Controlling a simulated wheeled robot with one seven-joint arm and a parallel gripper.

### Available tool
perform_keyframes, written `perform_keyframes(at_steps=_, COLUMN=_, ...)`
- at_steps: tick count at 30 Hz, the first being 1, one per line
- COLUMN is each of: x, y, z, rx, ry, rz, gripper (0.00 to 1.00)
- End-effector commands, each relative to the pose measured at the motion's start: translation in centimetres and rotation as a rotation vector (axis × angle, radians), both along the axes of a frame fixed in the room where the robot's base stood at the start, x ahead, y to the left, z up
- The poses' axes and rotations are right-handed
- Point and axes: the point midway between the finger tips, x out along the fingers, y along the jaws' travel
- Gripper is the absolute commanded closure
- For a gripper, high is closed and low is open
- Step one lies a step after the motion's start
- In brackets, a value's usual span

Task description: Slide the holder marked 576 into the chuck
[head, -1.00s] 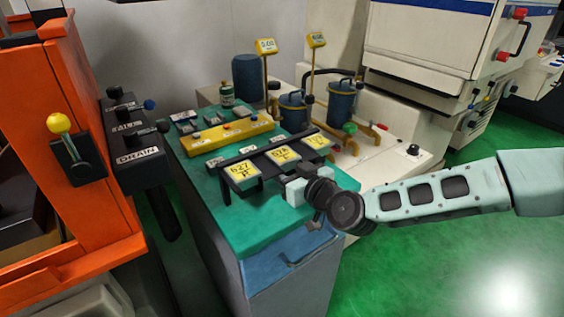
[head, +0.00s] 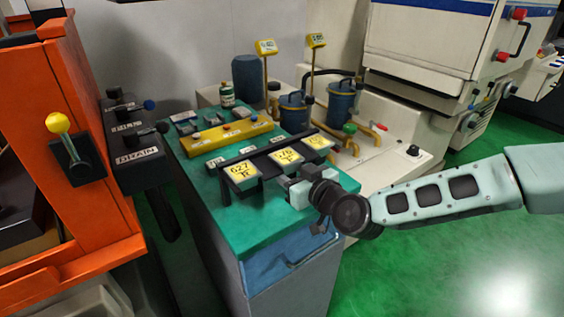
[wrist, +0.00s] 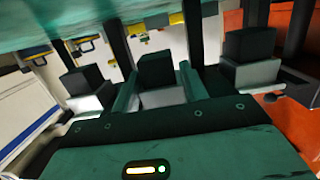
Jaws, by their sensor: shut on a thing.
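The rack (head: 262,152) on the teal bench top carries yellow number tags. The left tag reads 627 (head: 241,174). The middle tag (head: 286,157) appears to read 576, and the right tag (head: 317,142) is too small to read surely. My gripper (head: 296,190) is at the front of the rack by the middle tag. In the wrist view its teal fingers close around the middle holder (wrist: 156,78), a grey block with a dark top. Other holders stand to its left (wrist: 84,86) and right (wrist: 250,62), apart from the fingers. I cannot make out the chuck.
An orange machine (head: 95,190) with a dark lever panel labelled DRAIN stands at the left. A yellow bar (head: 226,138) and a bottle (head: 227,95) are on the bench behind the rack. Blue canisters (head: 340,100) stand beyond. Green floor (head: 430,265) is open at the right.

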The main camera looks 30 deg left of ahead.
Motion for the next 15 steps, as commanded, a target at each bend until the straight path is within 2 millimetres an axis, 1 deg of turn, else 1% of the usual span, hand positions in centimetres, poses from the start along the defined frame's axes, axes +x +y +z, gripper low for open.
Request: perform_keyframes(at_steps=15, x=-1.1, y=-2.7, z=0.1, rx=0.002, ry=-0.001, rz=0.0, gripper=0.93)
